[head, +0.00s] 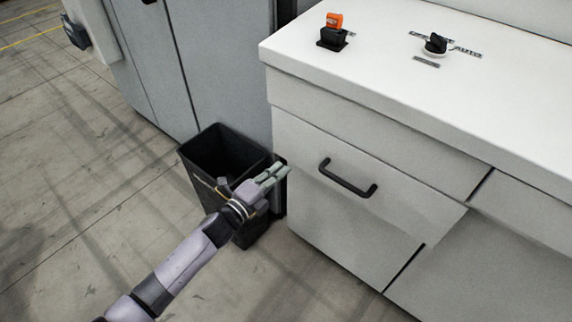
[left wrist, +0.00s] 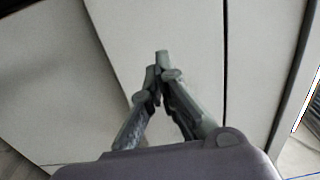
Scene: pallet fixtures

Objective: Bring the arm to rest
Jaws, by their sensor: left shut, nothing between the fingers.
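My left arm reaches in from the lower left of the head view. Its gripper (head: 282,171) is in front of the dark bin and close to the cabinet's drawer front. The fingers are shut with nothing between them. In the left wrist view the gripper (left wrist: 160,75) shows its fingertips together against a background of pale cabinet panels. Whether the fingertips touch the panel cannot be told. My right gripper is in neither view.
A black open bin (head: 205,148) stands on the floor beside the white cabinet (head: 310,185). The drawer has a black handle (head: 347,180). An orange-and-black item (head: 333,32) and a black knob (head: 435,43) are on the countertop. Open floor lies to the left.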

